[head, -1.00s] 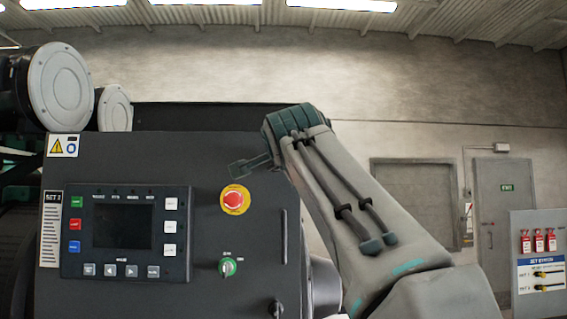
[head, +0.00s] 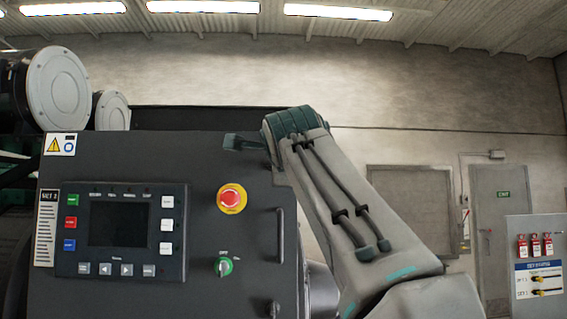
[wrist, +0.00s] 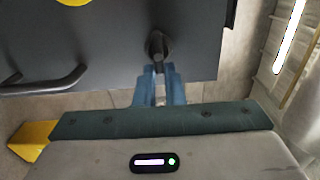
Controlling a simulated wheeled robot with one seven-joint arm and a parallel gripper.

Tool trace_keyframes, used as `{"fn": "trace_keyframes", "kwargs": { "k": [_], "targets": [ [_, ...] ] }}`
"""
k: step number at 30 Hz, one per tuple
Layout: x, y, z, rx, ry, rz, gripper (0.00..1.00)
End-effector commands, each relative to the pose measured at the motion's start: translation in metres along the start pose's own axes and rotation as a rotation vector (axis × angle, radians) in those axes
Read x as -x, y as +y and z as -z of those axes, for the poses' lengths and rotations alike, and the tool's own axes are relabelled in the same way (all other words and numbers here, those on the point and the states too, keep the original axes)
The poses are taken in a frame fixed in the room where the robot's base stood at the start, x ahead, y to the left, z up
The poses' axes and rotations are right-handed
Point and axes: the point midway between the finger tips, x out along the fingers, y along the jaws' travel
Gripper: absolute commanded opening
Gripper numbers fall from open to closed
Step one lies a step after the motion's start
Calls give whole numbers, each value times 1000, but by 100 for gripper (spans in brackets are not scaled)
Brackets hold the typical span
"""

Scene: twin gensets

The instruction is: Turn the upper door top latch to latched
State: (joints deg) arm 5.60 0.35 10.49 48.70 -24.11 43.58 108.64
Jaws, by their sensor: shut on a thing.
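The upper door top latch (wrist: 158,45) is a small dark knob with a short lever on the grey door in the wrist view. Its lever points down in that picture, between the fingers. My gripper (wrist: 159,72) has its two blue fingers shut on this lever. In the head view the grey door (head: 140,160) faces me, and my arm covers its upper right corner. The top latch and my fingertips are hidden there. Whether the latch is fully turned I cannot tell.
A vertical bar handle (head: 280,245) and a lower latch (head: 274,309) sit along the door's right side. Free room lies at the right.

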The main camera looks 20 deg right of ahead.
Motion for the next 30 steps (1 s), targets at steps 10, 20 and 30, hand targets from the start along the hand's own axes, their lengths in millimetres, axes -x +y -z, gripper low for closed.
{"fn": "trace_keyframes", "kwargs": {
  "k": [10, 20, 30],
  "targets": [
    [-1, 1, -1, -4, -2, -3, 0],
    [0, 0, 0, -3, -1, -1, 31],
    [39, 2, -1, -3, -2, 3, 31]
  ]
}}
